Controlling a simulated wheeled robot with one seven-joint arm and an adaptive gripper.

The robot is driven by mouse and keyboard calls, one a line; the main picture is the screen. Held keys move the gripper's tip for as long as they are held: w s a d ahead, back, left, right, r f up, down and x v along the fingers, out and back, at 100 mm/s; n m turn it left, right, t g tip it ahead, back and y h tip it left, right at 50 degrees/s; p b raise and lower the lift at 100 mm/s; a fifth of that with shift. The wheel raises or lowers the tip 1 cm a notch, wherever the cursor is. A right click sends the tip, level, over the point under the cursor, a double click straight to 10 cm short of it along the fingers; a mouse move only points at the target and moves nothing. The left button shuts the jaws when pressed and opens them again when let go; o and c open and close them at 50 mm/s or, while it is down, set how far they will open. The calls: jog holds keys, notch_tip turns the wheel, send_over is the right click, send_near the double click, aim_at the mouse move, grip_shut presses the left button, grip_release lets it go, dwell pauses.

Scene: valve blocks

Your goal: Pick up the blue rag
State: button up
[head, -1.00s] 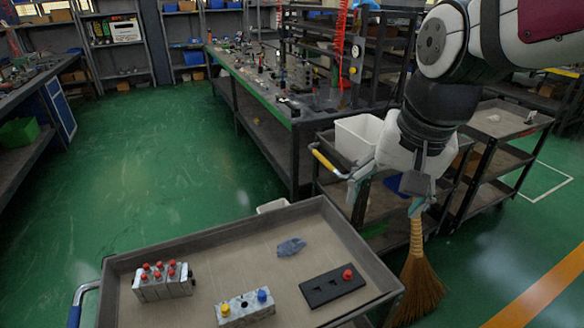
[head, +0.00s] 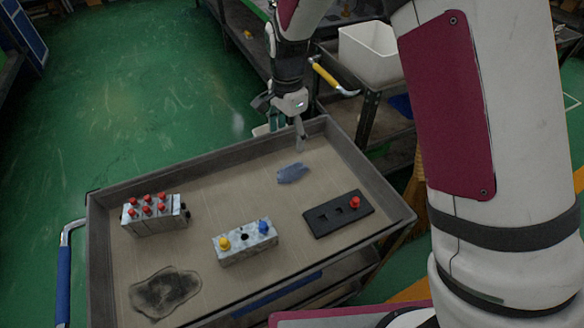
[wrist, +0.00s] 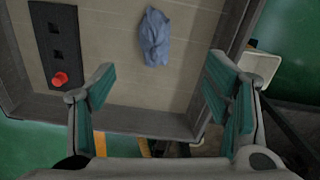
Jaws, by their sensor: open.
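The blue rag (head: 293,173) lies crumpled on the floor of the grey tray cart (head: 205,165), toward its far right part. It also shows in the wrist view (wrist: 154,37) at the top middle, ahead of my fingers. My gripper (head: 285,125) is at the far edge of the tray, close to the rag but apart from it. In the wrist view my gripper (wrist: 160,95) has its two teal-padded fingers wide apart, with nothing between them but tray and rim.
A black plate with a red knob (head: 340,213) lies right of a block with yellow and blue knobs (head: 245,242). A block with several red knobs (head: 153,213) stands left. A dark stained cloth (head: 165,292) lies front left. A white bin (head: 375,55) is behind.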

aim_at(292, 165)
notch_tip(292, 165, down, 7)
jog(key=shift+s+r, duration=0.1)
jog(key=f, duration=0.2)
jog(key=d+f, duration=0.1)
jog(key=f, duration=0.1)
jog(key=shift+s+f, duration=0.2)
jog(key=shift+f, duration=0.65)
jog(key=c, duration=1.2)
